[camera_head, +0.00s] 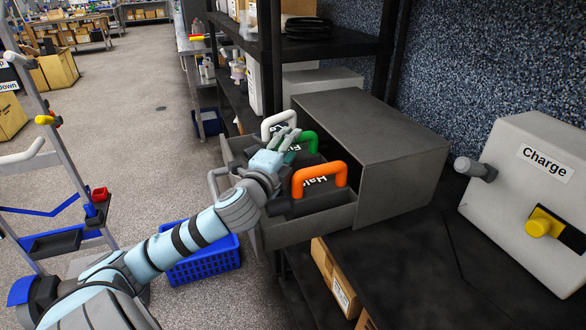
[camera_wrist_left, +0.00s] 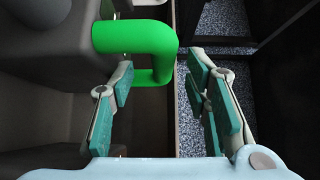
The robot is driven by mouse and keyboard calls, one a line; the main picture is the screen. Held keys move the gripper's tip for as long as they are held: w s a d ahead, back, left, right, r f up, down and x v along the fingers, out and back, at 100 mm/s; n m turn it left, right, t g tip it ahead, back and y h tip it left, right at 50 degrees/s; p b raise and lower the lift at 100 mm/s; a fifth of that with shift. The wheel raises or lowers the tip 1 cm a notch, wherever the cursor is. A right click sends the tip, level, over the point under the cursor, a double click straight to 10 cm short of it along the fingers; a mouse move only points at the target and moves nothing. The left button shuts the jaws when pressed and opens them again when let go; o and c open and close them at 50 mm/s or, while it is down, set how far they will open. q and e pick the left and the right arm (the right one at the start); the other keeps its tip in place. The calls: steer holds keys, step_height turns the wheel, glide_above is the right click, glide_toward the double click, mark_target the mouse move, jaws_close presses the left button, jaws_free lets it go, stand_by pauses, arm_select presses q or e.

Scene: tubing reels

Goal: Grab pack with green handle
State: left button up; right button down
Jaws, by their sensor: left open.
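The pack with the green handle stands in an open grey drawer (camera_head: 305,229). Its green handle (camera_head: 307,141) shows just right of my left gripper (camera_head: 287,142) in the head view. In the left wrist view, the bent end of the green handle (camera_wrist_left: 140,38) lies ahead of and between the open fingers of my left gripper (camera_wrist_left: 160,85), nearer the left finger. I cannot tell whether they touch. The pack's body is mostly hidden by my gripper and arm. My right gripper is not in view.
A pack with an orange handle (camera_head: 320,174) sits nearer in the same drawer, and one with a white handle (camera_head: 278,121) sits farther back. The grey cabinet (camera_head: 370,125) stands right of the drawer. A blue crate (camera_head: 207,264) is on the floor below. A charge box (camera_head: 530,170) stands right.

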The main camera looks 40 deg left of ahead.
arm_select(q)
steer(key=x, duration=0.4)
steer(key=shift+r, duration=0.2)
steer(key=shift+w+a+f, duration=0.1)
steer(key=shift+w, duration=0.15)
steer(key=shift+s, duration=0.15)
jaws_close()
